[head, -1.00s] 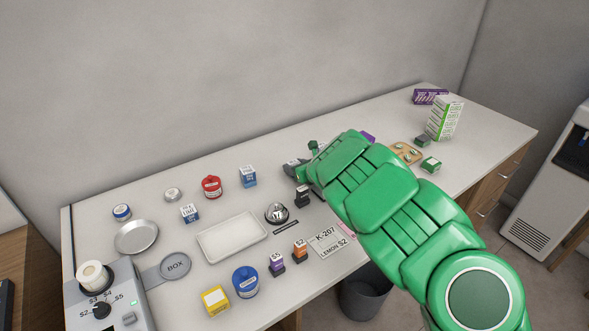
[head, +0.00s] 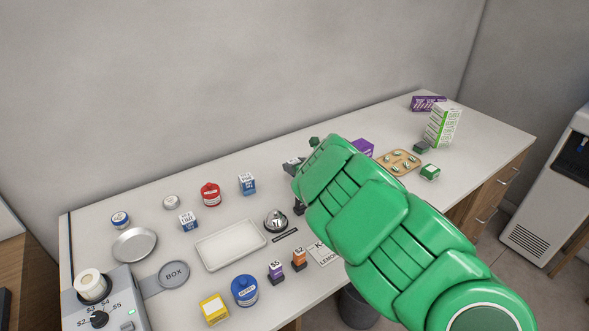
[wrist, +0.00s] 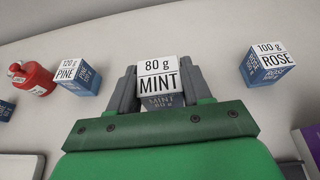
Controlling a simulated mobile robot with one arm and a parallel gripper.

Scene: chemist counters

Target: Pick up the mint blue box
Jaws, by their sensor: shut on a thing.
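The mint box (wrist: 158,76), white-topped with blue sides and marked "80 g MINT", sits between the two fingers of my gripper (wrist: 158,90) in the wrist view. The gripper is shut on it, with a grey finger against each side. In the head view my gripper (head: 293,168) is mostly hidden behind my green arm, and the mint box cannot be made out there. Whether the box touches the counter is hard to tell.
A blue pine box (wrist: 78,73) stands left of the gripper and a blue rose box (wrist: 267,64) right of it. A red jar (head: 210,194), a bell (head: 276,220) and an empty white tray (head: 231,245) are on the counter (head: 150,210). A wall runs behind.

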